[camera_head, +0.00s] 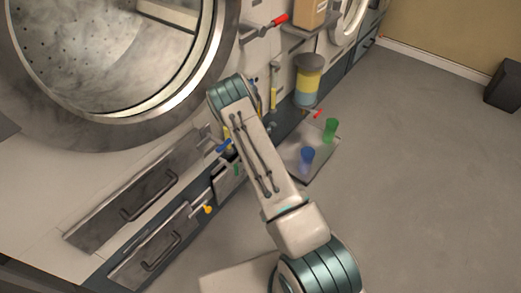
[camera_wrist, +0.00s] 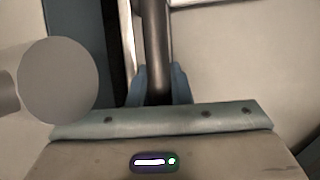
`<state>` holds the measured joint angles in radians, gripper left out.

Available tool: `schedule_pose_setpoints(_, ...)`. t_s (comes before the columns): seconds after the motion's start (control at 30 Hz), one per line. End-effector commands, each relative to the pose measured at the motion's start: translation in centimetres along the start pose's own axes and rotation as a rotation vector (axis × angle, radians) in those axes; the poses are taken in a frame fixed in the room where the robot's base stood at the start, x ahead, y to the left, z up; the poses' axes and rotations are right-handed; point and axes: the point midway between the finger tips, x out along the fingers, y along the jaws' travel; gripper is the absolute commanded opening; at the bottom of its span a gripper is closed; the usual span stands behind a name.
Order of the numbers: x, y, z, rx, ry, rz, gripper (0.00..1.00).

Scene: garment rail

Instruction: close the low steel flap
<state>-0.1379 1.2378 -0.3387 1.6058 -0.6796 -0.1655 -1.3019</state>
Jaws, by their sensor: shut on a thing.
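In the wrist view my gripper (camera_wrist: 159,88) has its two blue fingers closed on a dark, round bar (camera_wrist: 156,40), which runs up out of the picture. I cannot tell from this view whether the bar is the low steel flap's handle. In the head view my arm hides most of the gripper and what it holds, beside the machine front. Low on that front are an upper steel panel (camera_head: 110,205) and a lower steel panel (camera_head: 130,268), each with a dark bar handle. Which one is the flap is not clear.
A large round steel door (camera_head: 215,60) is at upper left. A grey tray (camera_head: 325,152) right of my arm holds a blue cup (camera_head: 307,158) and a green cup (camera_head: 331,128). A grey round knob-like part (camera_wrist: 58,80) is close left of my gripper.

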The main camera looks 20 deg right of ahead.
Motion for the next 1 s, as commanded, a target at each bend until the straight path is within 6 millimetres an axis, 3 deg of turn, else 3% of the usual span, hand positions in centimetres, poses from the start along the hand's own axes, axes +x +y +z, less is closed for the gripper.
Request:
schedule_pose_setpoints(0.03,-0.1,1.6,0.1,0.007,-0.003,0.034,0.00)
schedule_pose_setpoints(0.1,-0.2,1.9,0.0,0.007,-0.002,0.036,0.00)
schedule_pose_setpoints(0.6,-0.3,2.6,-0.6,0.007,0.001,0.041,0.00)
schedule_pose_setpoints(0.63,-0.3,2.6,-0.6,0.007,0.001,0.042,0.26)
schedule_pose_setpoints(0.87,-0.6,2.7,-0.6,0.006,0.002,0.042,0.27)
schedule_pose_setpoints(1.0,-2.3,2.9,-0.8,0.001,0.004,0.042,0.27)
